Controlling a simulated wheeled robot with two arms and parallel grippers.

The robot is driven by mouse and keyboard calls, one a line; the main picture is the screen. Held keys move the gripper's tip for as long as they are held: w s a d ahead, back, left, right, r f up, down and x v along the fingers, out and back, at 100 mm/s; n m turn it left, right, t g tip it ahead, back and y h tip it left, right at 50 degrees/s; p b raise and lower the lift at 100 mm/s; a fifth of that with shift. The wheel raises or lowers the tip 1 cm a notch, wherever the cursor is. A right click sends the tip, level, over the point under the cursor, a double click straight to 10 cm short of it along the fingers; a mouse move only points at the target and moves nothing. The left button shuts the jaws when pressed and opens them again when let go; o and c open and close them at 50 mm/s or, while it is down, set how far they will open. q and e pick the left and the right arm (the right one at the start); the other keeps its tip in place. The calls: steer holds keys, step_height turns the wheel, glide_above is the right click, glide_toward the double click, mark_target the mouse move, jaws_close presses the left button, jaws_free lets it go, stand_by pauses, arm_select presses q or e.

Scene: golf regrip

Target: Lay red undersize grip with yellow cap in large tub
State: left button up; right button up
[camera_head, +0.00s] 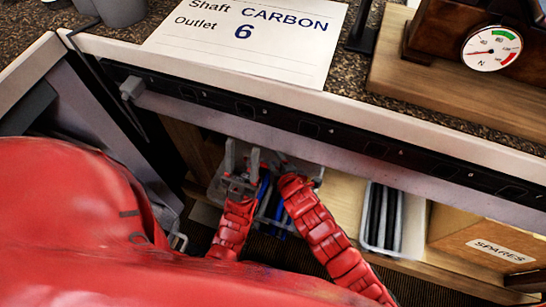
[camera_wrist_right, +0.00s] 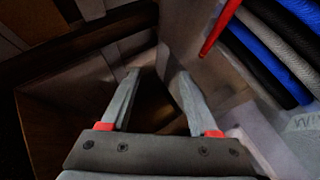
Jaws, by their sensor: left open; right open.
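The red grip with the yellow cap cannot be made out for sure. A thin red rod (camera_wrist_right: 222,28) enters the right wrist view from the top, and I cannot tell what it is. A clear tub (camera_head: 312,173) on the lower shelf holds blue and black grips, partly hidden by my arms. Blue and black grips (camera_wrist_right: 275,45) also show at the upper right of the right wrist view. My left gripper (camera_head: 242,157) is open over the tub's left part, fingers pointing up in the picture. My right gripper (camera_wrist_right: 156,82) is open with nothing between its fingers; its fingertips are small in the head view.
Another tub (camera_head: 383,218) with black grips stands right on the shelf, beside a cardboard box (camera_head: 480,240) marked SPARES. The counter edge with its black outlet strip (camera_head: 310,128) overhangs the shelf. On top lie a card (camera_head: 250,35) reading CARBON, 6, and a gauge (camera_head: 491,49).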

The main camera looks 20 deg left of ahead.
steer(key=p+v, duration=0.4)
steer(key=v, duration=1.2)
steer(key=shift+s+d+f, duration=0.1)
steer(key=shift+s, duration=0.1)
